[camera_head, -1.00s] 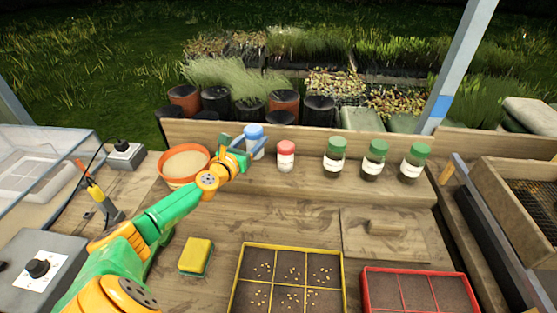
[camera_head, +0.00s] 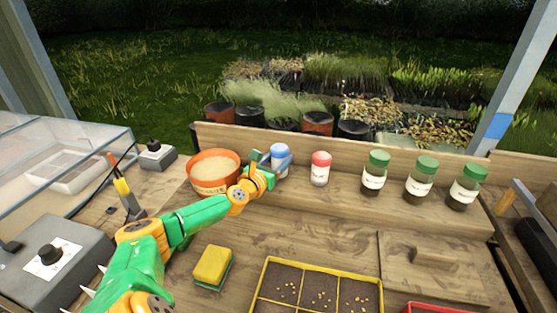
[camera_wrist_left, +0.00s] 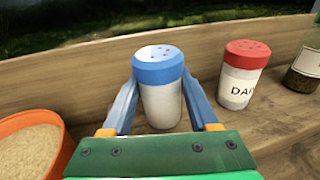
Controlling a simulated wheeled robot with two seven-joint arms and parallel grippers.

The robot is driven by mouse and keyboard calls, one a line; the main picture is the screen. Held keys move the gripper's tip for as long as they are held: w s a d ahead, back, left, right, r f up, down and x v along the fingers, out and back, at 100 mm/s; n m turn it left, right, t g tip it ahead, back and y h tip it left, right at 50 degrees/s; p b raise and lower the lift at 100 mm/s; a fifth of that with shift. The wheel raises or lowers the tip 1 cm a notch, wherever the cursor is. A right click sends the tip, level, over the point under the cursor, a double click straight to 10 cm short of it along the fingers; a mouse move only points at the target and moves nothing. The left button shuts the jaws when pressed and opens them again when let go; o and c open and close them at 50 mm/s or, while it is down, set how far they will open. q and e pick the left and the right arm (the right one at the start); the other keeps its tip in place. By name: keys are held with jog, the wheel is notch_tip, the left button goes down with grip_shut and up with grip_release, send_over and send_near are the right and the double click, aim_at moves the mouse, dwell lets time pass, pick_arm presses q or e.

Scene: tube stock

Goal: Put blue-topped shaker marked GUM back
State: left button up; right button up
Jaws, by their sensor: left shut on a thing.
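The blue-topped shaker (camera_head: 280,163) has a white body and is upright at the left end of the shaker row on the raised back shelf (camera_head: 345,192). My left gripper (camera_head: 266,168) is shut on it. In the left wrist view the shaker (camera_wrist_left: 162,92) stands between the two blue fingers, its holed cap towards me. Its base is on or just above the shelf; I cannot tell which. No GUM lettering is readable from here. My right gripper is not in view.
A red-topped shaker (camera_head: 320,170) stands close on the right, then green-topped jars (camera_head: 375,175). An orange pot of pale grain (camera_head: 214,173) is close on the left. A sponge (camera_head: 212,266) and a yellow-rimmed seed tray (camera_head: 318,290) lie in front. A back board (camera_head: 350,150) edges the shelf.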

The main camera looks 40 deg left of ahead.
pick_arm(q)
jog(key=shift+f, duration=0.1)
jog(key=shift+f+b, duration=0.55)
jog(key=shift+f, duration=0.05)
jog(key=o, duration=1.5)
jog(key=shift+r, duration=0.1)
jog(key=shift+c, duration=0.2)
jog(key=p+v, duration=0.1)
jog(key=v, duration=0.5)
jog(key=shift+s+d, duration=0.15)
jog(key=shift+s, duration=0.4)
jog(key=shift+r+p, duration=0.15)
jog(key=shift+p, duration=0.15)
